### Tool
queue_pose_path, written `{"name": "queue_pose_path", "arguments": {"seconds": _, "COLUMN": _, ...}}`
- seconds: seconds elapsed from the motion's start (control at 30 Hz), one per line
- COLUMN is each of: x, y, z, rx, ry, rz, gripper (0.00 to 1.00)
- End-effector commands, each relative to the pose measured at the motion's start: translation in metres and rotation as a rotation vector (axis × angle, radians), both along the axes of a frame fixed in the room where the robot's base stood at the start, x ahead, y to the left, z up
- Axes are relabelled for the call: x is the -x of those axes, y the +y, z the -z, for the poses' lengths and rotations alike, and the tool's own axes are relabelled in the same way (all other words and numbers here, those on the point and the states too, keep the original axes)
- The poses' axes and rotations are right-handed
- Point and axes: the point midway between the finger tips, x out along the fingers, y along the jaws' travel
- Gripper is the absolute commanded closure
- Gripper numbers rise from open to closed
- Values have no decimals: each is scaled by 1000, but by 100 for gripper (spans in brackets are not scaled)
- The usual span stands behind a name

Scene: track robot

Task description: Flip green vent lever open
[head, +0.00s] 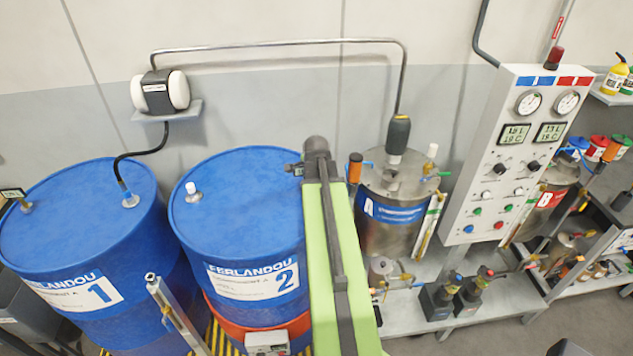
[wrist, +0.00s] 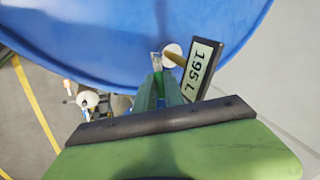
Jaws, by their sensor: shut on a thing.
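A small green lever (head: 443,174) sticks out at the right of the lid of steel tank A (head: 385,238); I cannot confirm it is the vent lever. My green arm reaches up in front of blue drum 2 (head: 235,215), left of this tank. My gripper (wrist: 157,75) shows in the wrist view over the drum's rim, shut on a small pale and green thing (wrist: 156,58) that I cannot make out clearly. The gripper's fingertips are hidden in the head view.
Blue drum 1 (head: 80,225) stands at the left. A grey control panel (head: 515,150) stands right of tank A. An orange-handled part (head: 355,167) rises between my arm and the tank. A pipe (head: 280,43) runs along the wall above.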

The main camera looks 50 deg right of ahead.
Motion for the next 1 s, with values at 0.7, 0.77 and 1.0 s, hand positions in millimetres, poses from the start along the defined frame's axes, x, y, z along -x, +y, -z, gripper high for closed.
{"name": "queue_pose_path", "arguments": {"seconds": 0.7, "x": -4, "y": 4, "z": -5, "rx": 152, "ry": 123, "rz": 2, "gripper": 78}}
{"name": "queue_pose_path", "arguments": {"seconds": 0.77, "x": -4, "y": 4, "z": -5, "rx": 152, "ry": 124, "rz": 2, "gripper": 78}}
{"name": "queue_pose_path", "arguments": {"seconds": 1.0, "x": -3, "y": 7, "z": -13, "rx": 151, "ry": 124, "rz": 2, "gripper": 78}}
